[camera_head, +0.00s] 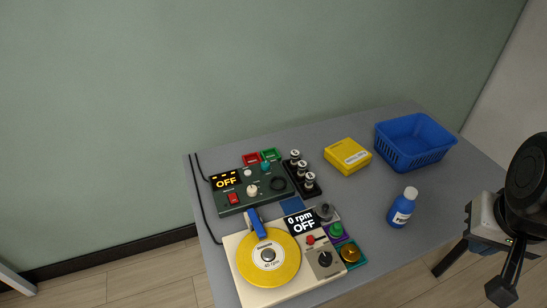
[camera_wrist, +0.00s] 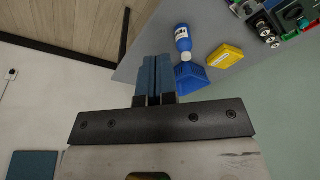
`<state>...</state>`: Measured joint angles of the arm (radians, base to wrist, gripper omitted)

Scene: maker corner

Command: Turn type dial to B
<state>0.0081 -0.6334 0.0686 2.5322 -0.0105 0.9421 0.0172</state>
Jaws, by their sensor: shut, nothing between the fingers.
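A dark green box (camera_head: 250,186) lies at the back left of the table, with an amber display (camera_head: 225,180) reading OFF. It carries a red switch (camera_head: 233,199), a pale knob (camera_head: 252,190), a teal knob (camera_head: 265,167) and a black ring. In front stands a cream machine (camera_head: 244,285) with a yellow disc, a display reading 0 rpm OFF and a black knob (camera_head: 325,259). The dial's letters are too small to read, so I cannot tell which knob is the type dial. My gripper (camera_wrist: 154,62) is shut and empty, off the table's right side, far from both devices.
A blue bottle (camera_head: 402,207), a yellow box (camera_head: 348,156) and a blue basket (camera_head: 412,142) stand on the right half of the grey table (camera_head: 373,230). A black rack (camera_head: 303,180) with several pieces stands beside the green box. Colored buttons (camera_head: 336,230) sit right of the cream machine.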

